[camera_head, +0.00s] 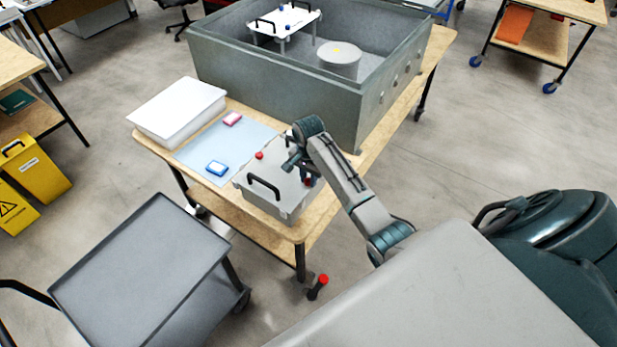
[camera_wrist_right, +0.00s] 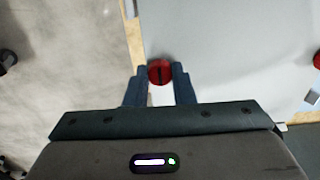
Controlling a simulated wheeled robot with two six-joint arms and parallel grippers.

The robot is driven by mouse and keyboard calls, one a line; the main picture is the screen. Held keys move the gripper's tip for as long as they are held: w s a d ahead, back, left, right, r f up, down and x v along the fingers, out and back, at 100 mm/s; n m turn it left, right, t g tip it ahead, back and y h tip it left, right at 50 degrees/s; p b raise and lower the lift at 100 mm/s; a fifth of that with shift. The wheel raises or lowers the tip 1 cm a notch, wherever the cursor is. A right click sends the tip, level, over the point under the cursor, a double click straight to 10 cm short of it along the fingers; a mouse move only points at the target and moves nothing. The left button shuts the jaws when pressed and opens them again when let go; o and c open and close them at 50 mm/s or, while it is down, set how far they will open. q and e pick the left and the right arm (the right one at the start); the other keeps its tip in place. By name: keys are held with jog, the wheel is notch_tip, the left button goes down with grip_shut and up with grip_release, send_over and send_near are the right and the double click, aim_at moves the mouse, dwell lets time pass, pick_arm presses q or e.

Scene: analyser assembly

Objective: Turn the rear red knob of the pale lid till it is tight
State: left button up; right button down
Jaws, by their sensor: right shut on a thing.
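The pale lid (camera_head: 255,177) lies on a grey box at the near end of the wooden table, with a black handle (camera_head: 263,186) at its near left. One red knob (camera_head: 259,155) stands free at the lid's far left side. Another red knob (camera_head: 309,182) is at the lid's right side, partly covered by my right gripper (camera_head: 304,172). In the right wrist view the two fingers (camera_wrist_right: 159,85) are on either side of a slotted red knob (camera_wrist_right: 160,72) near the lid's edge. The gripper is shut on it. My left gripper is out of view.
A blue mat (camera_head: 205,150) with a blue-and-white block (camera_head: 217,168) and a pink block (camera_head: 232,118) lies beside the lid. A white box (camera_head: 178,105) and a large grey open tub (camera_head: 270,92) stand behind. A grey cart (camera_head: 140,265) stands at the lower left.

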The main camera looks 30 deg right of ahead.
aim_at(308, 180)
jog(key=shift+r, duration=0.1)
dwell(0.3)
jog(key=c, duration=1.2)
grip_release()
jog(key=shift+r, duration=0.45)
notch_tip(308, 180, up, 6)
jog(key=b, duration=0.2)
jog(key=shift+r+b, duration=0.25)
jog(key=shift+b, duration=0.15)
jog(key=shift+r+p, duration=1)
jog(key=shift+r, duration=0.7)
